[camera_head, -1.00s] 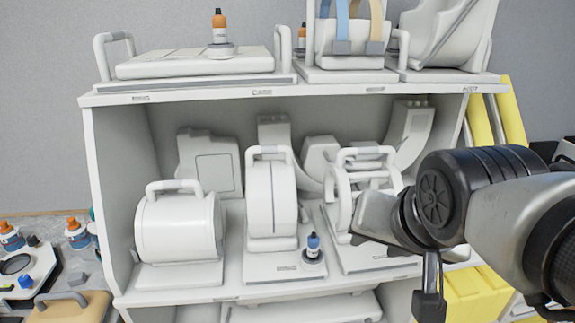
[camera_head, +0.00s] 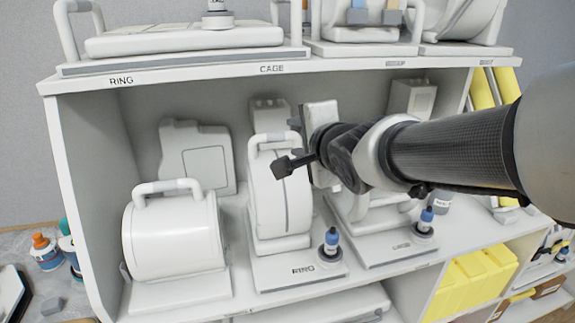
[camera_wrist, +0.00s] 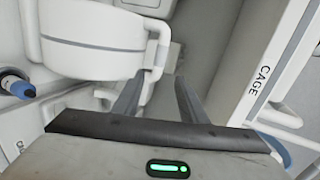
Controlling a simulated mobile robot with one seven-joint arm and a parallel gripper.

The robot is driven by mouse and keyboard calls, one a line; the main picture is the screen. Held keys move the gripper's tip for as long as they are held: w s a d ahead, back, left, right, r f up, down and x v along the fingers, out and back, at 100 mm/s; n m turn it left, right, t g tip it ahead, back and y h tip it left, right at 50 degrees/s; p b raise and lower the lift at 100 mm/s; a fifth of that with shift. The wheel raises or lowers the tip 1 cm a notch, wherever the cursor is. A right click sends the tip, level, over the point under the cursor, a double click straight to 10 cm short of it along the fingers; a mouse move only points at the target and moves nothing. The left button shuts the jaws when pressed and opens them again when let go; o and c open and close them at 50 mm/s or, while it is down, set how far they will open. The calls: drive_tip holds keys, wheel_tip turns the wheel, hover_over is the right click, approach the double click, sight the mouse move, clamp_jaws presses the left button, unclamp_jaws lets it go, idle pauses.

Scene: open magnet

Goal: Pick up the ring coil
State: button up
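The ring coil (camera_head: 264,205) is a white upright disc-like housing with a top handle, on a flat base marked RING, in the middle of the shelf. My gripper (camera_head: 285,152) is at its upper right, close to the handle, and hides part of its right side. In the wrist view my gripper (camera_wrist: 158,92) has its two dark fingers apart with nothing seen held. A large rounded white housing, apparently the ring coil (camera_wrist: 90,28), fills the upper left there. Its handle (camera_wrist: 154,52) lies just beyond the left fingertip; I cannot tell whether it is between the fingers.
The shelf edge above, marked CAGE (camera_head: 271,69), runs close over my gripper; it shows at right in the wrist view (camera_wrist: 258,82). A white cylindrical coil (camera_head: 172,238) stands at left. A blue-capped bottle (camera_head: 331,245) stands on the ring coil's base. My arm hides part of the right coil.

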sight(283, 138)
drive_tip(key=x, duration=0.4)
drive_tip(key=shift+f+b, duration=0.1)
drive_tip(key=shift+b, duration=0.25)
drive_tip(key=b+x, duration=0.1)
drive_tip(key=x, duration=0.1)
drive_tip(key=b+x, duration=0.1)
drive_tip(key=x, duration=0.1)
drive_tip(key=shift+w+a+f, duration=0.1)
drive_tip(key=shift+a+f, duration=0.25)
drive_tip(key=shift+a, duration=0.15)
drive_tip(key=shift+w+a, duration=0.1)
drive_tip(key=shift+w, duration=0.3)
clamp_jaws()
